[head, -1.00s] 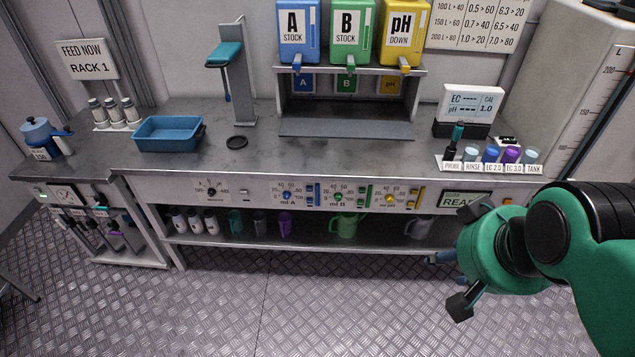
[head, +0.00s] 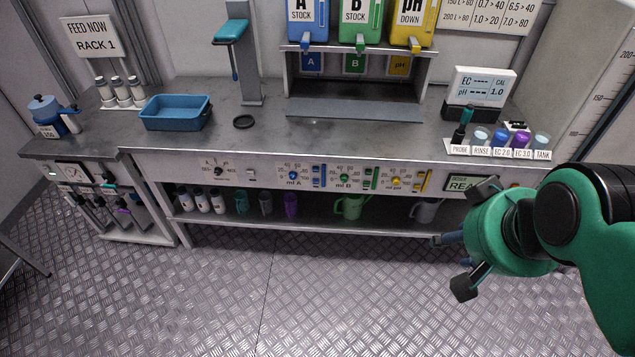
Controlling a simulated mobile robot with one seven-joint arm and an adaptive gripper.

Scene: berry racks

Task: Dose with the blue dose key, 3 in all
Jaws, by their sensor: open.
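The blue dose key (head: 317,175) is on the front panel of the bench, right of the blue "ml A" dial (head: 292,176). It looks like a small upright blue strip, and its details are too small to read. The blue A stock canister (head: 306,32) stands on the shelf above. My gripper (head: 474,238) is at the right of the head view, in front of the bench and well to the right of the blue key. Its dark fingers are spread and nothing shows between them.
Green keys (head: 369,178) and yellow keys (head: 421,181) sit along the same panel. A display (head: 466,184) is partly hidden by my gripper. Cups and a green jug (head: 349,207) stand on the lower shelf. The floor before the bench is clear.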

